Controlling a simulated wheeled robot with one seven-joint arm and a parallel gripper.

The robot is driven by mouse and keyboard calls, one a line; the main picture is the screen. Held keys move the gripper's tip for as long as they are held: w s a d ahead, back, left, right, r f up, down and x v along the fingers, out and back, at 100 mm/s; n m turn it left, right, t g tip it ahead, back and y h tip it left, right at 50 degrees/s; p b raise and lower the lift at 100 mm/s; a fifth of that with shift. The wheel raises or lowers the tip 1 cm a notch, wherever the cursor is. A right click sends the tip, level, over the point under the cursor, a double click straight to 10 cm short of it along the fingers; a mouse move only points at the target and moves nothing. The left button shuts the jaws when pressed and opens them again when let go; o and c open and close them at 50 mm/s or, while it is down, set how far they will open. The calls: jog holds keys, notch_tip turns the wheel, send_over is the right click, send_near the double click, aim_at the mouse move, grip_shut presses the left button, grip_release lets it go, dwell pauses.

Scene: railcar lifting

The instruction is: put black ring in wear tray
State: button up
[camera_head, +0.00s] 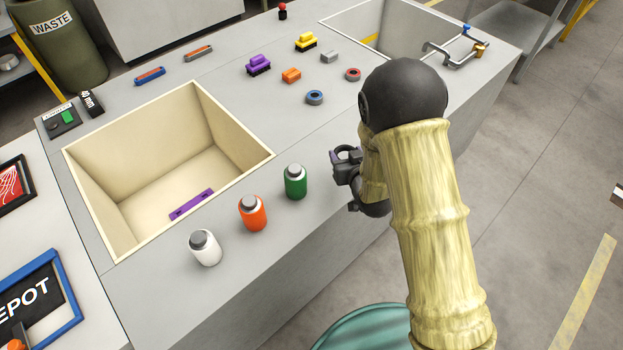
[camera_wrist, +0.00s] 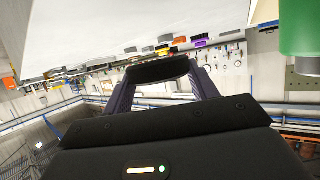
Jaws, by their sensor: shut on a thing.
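My gripper (camera_head: 338,163) is shut on a black ring (camera_wrist: 158,70) and holds it near the front edge of the grey bench, to the right of the green bottle. In the wrist view the ring lies between the two fingers of my gripper (camera_wrist: 162,82). In the head view the ring (camera_head: 349,151) is small and partly hidden by the gripper. No tray with a readable "wear" label shows. A blue-rimmed tray (camera_head: 78,304) reading "EPOT" and a dark tray with a red pattern (camera_head: 12,185) stand at the left edge, both cut off.
White (camera_head: 205,250), orange (camera_head: 252,215) and green (camera_head: 295,183) bottles stand along the front of the bench (camera_head: 325,135). A beige basin (camera_head: 85,190) holds a purple bar (camera_head: 191,204). Small coloured parts lie behind. A second basin (camera_head: 345,18) is at the back right.

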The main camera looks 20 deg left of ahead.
notch_tip(320, 180, up, 3)
jog(key=n+g+y, duration=0.1)
jog(key=n, duration=0.1)
send_over(327, 178)
jog(key=shift+b, duration=0.3)
jog(key=shift+f, duration=0.15)
jog(key=shift+f, duration=2.85)
jog(key=shift+f+p, duration=0.3)
jog(key=shift+f, duration=1.8)
jog(key=o, duration=1)
jog(key=shift+f, duration=0.1)
jog(key=shift+c, duration=0.2)
